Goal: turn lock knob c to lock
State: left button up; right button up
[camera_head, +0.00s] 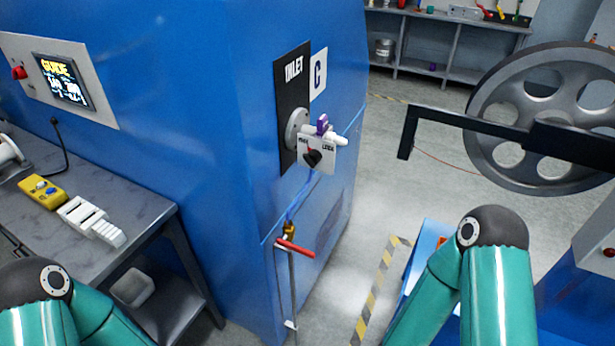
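The lock knob (312,157) is a small black knob with a red mark on a white plate (318,168) lettered at its upper corners, the right word reading like "LOCK". It sits on the blue cabinet's side, below a black "INLET" panel (289,100) and a white "C" label (318,74). A grey round fitting, a purple piece (322,124) and a white cylinder are just above the plate. My left and right arms show as teal links at the bottom left and bottom right. Neither gripper is in view, and nothing touches the knob.
The blue cabinet (190,120) fills the left and middle. A red handle (295,248) sits below the knob. A grey table (150,205) holds a yellow box (42,192) and white parts (92,220). A large grey wheel (480,105) and black bar (465,118) stand right. Floor between is open.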

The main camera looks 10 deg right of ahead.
aim_at(313, 156)
jog(key=u, duration=0.8)
jog(key=i, duration=0.55)
jog(key=z, duration=0.3)
